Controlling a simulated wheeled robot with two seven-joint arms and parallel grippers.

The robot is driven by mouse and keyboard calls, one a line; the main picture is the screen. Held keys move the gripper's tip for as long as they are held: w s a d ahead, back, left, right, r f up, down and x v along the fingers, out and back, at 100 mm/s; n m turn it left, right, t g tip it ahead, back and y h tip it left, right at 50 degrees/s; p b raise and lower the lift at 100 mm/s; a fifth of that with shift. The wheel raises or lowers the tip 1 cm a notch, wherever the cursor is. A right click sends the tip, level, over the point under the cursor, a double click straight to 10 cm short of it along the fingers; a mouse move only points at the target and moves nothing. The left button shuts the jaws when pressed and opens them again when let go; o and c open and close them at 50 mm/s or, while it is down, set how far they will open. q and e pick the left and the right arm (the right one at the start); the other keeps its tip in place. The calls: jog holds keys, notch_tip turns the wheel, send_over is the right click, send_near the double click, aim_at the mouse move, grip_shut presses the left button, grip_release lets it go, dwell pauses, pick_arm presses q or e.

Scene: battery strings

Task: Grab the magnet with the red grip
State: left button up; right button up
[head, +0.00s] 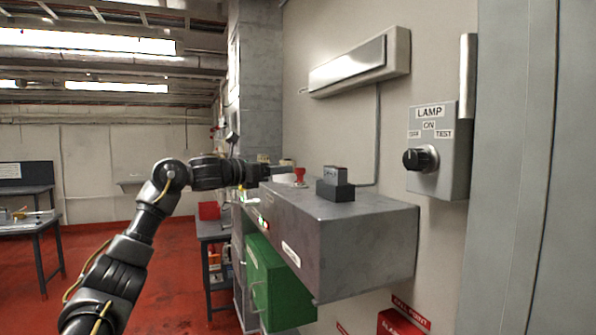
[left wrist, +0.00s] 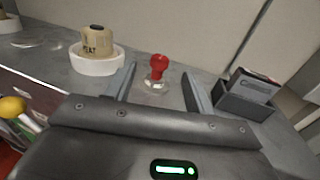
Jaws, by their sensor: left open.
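The magnet with the red grip (head: 299,175) stands upright on top of the grey wall-mounted box (head: 345,225). In the left wrist view the red knob (left wrist: 159,62) sits on a clear or shiny round base. My left gripper (head: 284,172) reaches in from the left, low over the box top. In the left wrist view its fingers (left wrist: 158,82) are apart, one on each side of the magnet's line, with nothing held between them. The magnet appears just beyond or between the fingertips; I cannot tell which. My right gripper is not in view.
A dark holder (head: 335,190) with a grey block stands right of the magnet. A white dish (left wrist: 97,62) with a tan labelled item (left wrist: 97,41) is to its left. The wall rises behind. A lamp switch box (head: 440,150) is on the wall at right.

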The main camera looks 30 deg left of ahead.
aim_at(296, 170)
pick_arm(q)
jog(key=w, duration=0.2)
jog(key=w+d, duration=0.1)
jog(key=shift+f, duration=0.4)
jog(key=shift+w+a+p, duration=0.1)
jog(key=shift+w+p, duration=0.2)
jog(key=shift+p, duration=0.05)
jog(key=shift+w+d+r+p, duration=0.3)
jog(key=shift+w+d+p, duration=0.2)
jog(key=shift+p, duration=0.7)
jog(key=w, duration=0.1)
jog(key=w+d+p, duration=0.1)
jog(key=w, duration=0.1)
jog(key=shift+d+f, duration=0.15)
jog(key=shift+f, duration=0.2)
jog(key=shift+w+f, duration=0.1)
jog(key=shift+s, duration=0.25)
jog(key=shift+c, duration=0.2)
jog(key=shift+s, duration=0.1)
jog(key=shift+c, duration=1.1)
jog(key=c, duration=0.9)
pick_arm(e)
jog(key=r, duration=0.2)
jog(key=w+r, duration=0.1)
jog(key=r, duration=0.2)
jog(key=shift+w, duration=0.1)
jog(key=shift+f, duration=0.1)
